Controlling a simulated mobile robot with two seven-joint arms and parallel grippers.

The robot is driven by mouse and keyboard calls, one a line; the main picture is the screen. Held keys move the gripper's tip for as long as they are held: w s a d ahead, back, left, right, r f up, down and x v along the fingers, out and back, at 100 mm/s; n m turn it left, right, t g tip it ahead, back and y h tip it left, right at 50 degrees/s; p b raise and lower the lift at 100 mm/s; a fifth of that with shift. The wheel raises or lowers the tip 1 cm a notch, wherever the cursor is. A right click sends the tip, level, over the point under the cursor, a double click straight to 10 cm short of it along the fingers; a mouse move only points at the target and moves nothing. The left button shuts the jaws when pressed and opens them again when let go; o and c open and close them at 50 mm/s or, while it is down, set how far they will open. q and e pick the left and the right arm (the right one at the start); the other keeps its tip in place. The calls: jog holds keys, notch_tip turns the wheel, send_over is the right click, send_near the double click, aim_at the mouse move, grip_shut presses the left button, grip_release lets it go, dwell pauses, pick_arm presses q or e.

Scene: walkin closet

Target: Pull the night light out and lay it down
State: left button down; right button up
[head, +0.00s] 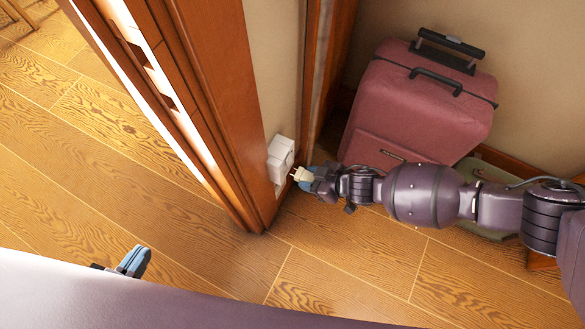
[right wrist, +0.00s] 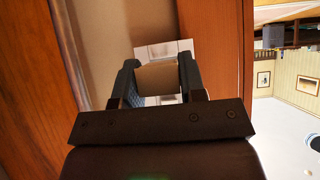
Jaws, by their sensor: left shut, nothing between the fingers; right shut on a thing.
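The night light, a small cream block (head: 301,175), is between the fingers of my right gripper (head: 309,179), which is shut on it. In the right wrist view the night light (right wrist: 158,78) shows as a tan block between the two dark fingers. A white socket box (head: 281,156) on the narrow wall is right beside it, and its pale plate (right wrist: 163,48) shows behind the night light in the right wrist view. I cannot tell whether the prongs touch the socket. My left gripper (head: 134,262) is shut and empty, low at the left above the floor.
A wooden door frame (head: 222,110) rises just left of the socket. A red suitcase (head: 415,105) stands behind my right arm, with a greenish item (head: 487,180) partly hidden at its right. The wood floor (head: 110,170) at the left is clear.

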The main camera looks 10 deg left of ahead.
jog(key=shift+s+d, duration=0.2)
jog(key=shift+d, duration=0.35)
jog(key=shift+s+d, duration=0.15)
jog(key=shift+d, duration=0.35)
dwell(0.4)
